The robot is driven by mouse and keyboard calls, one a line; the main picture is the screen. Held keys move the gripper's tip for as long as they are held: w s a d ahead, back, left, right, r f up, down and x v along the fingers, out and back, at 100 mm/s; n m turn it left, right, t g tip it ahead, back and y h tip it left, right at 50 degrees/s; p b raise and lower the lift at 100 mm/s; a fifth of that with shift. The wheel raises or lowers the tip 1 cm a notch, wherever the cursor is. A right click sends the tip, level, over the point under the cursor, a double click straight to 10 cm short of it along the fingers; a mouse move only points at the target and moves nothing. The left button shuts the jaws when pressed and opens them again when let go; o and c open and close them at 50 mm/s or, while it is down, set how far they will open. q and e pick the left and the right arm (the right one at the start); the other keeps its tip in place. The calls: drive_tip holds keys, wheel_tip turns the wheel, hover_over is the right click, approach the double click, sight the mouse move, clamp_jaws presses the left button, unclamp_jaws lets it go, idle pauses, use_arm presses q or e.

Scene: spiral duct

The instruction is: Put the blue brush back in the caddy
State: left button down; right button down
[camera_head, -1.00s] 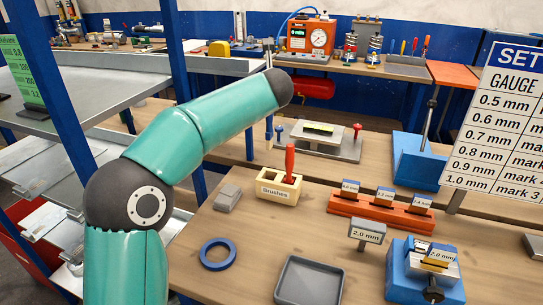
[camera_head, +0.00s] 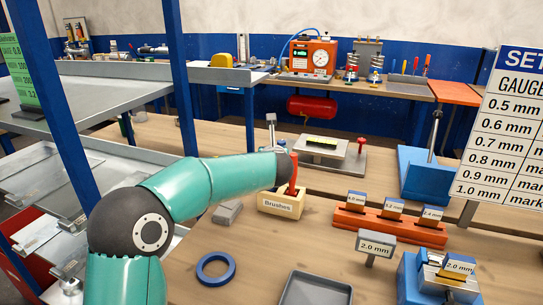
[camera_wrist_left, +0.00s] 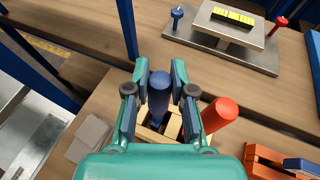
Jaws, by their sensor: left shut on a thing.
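The blue brush (camera_wrist_left: 158,95) stands roughly upright between the fingers of my left gripper (camera_wrist_left: 160,112) in the left wrist view. The gripper is shut on its handle. The caddy (camera_wrist_left: 150,134) lies directly below, partly covered by brush and fingers. I cannot tell how deep the brush's lower end is in a slot. In the head view the caddy (camera_head: 281,206), a pale block marked "Brushes", sits on the bench, and my forearm hides the gripper and the blue brush. A red brush (camera_head: 293,174) stands in the caddy's right part, beside the gripper. My right gripper is out of view.
A grey tray (camera_head: 314,292), an orange gauge rack (camera_head: 390,226) and a 2.0 mm sign (camera_head: 375,244) are nearby.

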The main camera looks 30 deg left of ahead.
use_arm(q)
drive_tip(key=c, duration=1)
unclamp_jaws()
drive_tip(key=shift+s, duration=0.1)
drive_tip(key=b+v, duration=0.1)
drive_tip(key=v, duration=1.1)
drive_tip(key=shift+b, duration=0.3)
